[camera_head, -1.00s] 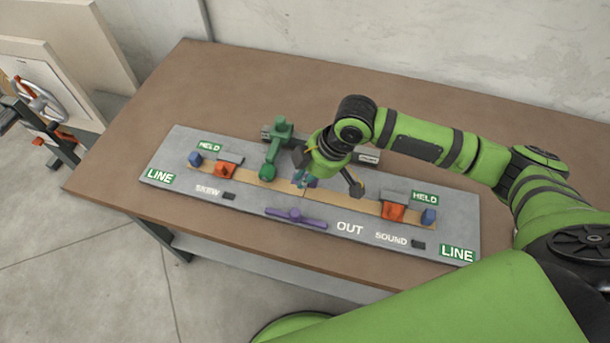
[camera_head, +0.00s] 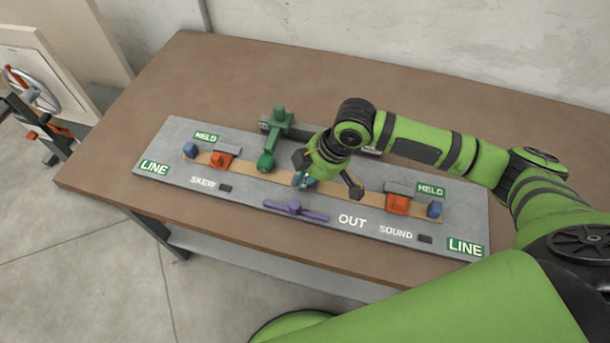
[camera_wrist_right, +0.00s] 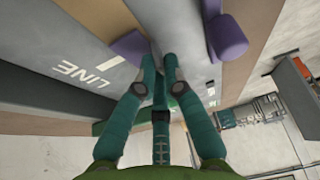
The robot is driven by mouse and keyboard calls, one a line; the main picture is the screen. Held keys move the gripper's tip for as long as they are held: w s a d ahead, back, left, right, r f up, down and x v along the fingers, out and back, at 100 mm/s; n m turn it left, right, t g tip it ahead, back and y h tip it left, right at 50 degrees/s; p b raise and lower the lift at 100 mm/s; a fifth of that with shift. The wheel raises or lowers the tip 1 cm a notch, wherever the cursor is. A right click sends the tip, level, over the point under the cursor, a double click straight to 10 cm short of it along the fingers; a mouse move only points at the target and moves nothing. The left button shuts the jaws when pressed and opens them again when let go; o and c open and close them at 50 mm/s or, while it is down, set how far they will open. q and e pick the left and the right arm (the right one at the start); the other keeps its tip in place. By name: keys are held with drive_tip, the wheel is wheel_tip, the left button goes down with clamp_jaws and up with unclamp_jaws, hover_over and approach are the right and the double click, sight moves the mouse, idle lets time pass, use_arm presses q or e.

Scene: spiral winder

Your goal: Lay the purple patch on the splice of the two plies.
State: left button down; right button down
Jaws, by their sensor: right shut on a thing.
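The two plies form a tan strip (camera_head: 340,192) running along the grey board; the splice is hidden behind my right gripper. My right gripper (camera_head: 304,181) is over the middle of the strip, fingers pointing down. In the right wrist view, its teal fingers (camera_wrist_right: 161,58) are close together, with the purple patch (camera_wrist_right: 130,45) showing against the left fingertip. Most of the patch is hidden, and I cannot tell whether it touches the plies. A purple bar with a knob (camera_head: 296,209) lies on the board in front of the strip. My left gripper is out of view.
Red clamps (camera_head: 221,160) (camera_head: 397,203) and blue blocks (camera_head: 190,150) (camera_head: 435,209) stand near the strip's ends. A green arm with a round end (camera_head: 266,161) stands just left of my gripper. Another purple shape (camera_wrist_right: 228,38) shows in the wrist view. The brown table (camera_head: 235,80) is clear behind.

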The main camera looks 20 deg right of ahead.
drive_tip(key=c, duration=1.3)
unclamp_jaws()
drive_tip(key=v, duration=1.2)
